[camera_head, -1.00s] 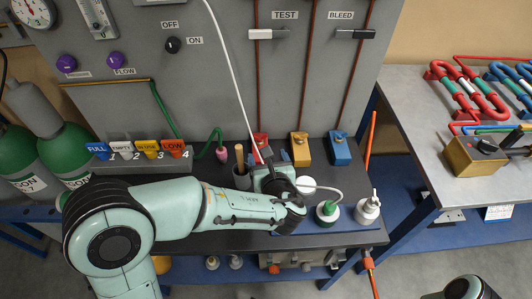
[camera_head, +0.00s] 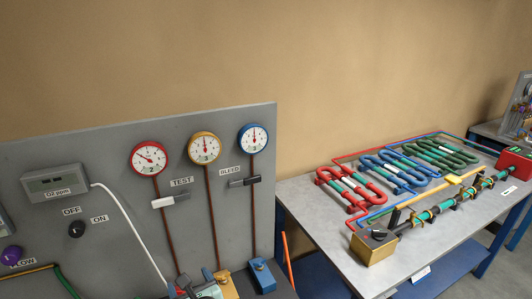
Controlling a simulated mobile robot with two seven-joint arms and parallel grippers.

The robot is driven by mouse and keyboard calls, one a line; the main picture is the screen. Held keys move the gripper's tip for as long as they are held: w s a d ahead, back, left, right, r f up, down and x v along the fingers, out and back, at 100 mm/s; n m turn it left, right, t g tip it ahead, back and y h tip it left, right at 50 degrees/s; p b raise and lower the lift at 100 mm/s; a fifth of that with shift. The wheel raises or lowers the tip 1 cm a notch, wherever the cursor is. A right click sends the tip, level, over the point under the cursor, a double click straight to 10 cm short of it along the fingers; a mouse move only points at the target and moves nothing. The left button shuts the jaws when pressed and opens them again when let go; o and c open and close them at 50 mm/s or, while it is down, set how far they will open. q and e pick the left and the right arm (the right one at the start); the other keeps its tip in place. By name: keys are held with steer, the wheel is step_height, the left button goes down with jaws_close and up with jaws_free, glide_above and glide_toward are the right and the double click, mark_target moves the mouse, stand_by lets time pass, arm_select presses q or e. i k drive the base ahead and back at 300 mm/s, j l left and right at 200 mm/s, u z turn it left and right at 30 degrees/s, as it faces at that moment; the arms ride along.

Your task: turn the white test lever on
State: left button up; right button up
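The white test lever (camera_head: 168,201) is on the grey panel (camera_head: 110,150), just below the TEST label (camera_head: 181,181). Its handle lies roughly level across the red line, its right end against a darker grey part. Part of my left arm's end (camera_head: 203,289) shows at the bottom edge, well below the lever and not touching it. Its fingers cannot be made out. My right gripper is out of view.
A black bleed lever (camera_head: 245,182) sits right of the test lever. Red (camera_head: 148,158), yellow (camera_head: 204,148) and blue (camera_head: 253,138) gauges are above. A white cable (camera_head: 128,222) hangs left of the lever. A black OFF/ON knob (camera_head: 77,229) is further left. A bench (camera_head: 400,265) with coils stands right.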

mark_target(185, 195)
steer(key=k+l, duration=0.8)
